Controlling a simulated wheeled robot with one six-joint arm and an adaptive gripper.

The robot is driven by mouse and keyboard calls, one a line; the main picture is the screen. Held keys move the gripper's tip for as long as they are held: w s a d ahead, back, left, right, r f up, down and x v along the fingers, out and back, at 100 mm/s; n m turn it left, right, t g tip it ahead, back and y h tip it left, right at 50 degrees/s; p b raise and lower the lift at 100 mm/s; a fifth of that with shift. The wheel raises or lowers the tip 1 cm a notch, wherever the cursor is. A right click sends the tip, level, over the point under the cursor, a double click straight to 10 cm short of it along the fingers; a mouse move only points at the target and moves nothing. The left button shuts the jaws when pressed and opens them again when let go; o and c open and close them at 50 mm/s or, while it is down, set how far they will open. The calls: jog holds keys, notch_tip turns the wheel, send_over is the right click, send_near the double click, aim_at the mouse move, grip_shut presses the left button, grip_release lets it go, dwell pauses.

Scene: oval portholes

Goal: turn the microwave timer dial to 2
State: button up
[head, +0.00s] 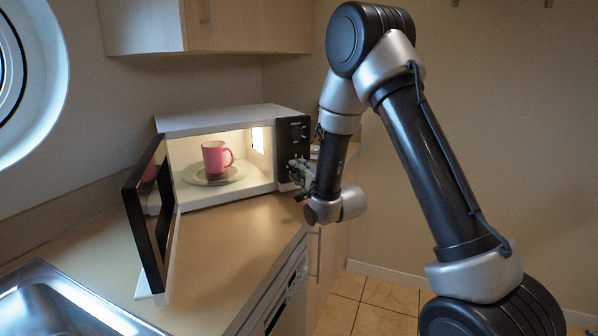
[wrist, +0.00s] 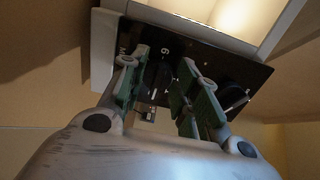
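The microwave (head: 215,120) stands on the counter with its door (head: 150,220) swung open to the left. Its black control panel (head: 292,135) is on the right side of its front. My gripper (head: 299,170) is at the lower part of this panel. In the wrist view my gripper (wrist: 160,80) has its green-padded fingers apart, on both sides of a dark dial (wrist: 157,74). I cannot tell whether the pads touch it. A white digit shows beside this dial. Another dial (wrist: 234,97) sits right of the fingers. The dial's pointer setting is not readable.
A pink mug (head: 214,157) stands on the plate (head: 222,178) inside the lit microwave. A sink (head: 55,305) is at the lower left, and a cupboard (head: 245,25) hangs above. The counter (head: 235,235) in front of the microwave is clear.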

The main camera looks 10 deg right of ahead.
jog(key=v, duration=0.7)
jog(key=shift+d+r, duration=0.1)
jog(key=shift+r, duration=0.05)
jog(key=s+d+r+n+g+h, duration=0.4)
jog(key=s+d+r+n+g, duration=0.2)
jog(key=s+d+r+n, duration=0.15)
jog(key=s+d+r+n+g, duration=0.1)
jog(key=s+d+n+g, duration=0.2)
jog(key=s, duration=1.1)
jog(key=s+d+r+n+g+h, duration=0.1)
jog(key=s+d+r+n+g, duration=0.1)
jog(key=s, duration=1.2)
jog(key=shift+s+d+n+g, duration=0.2)
jog(key=shift+d+n+g, duration=0.45)
jog(key=shift+n+g, duration=0.5)
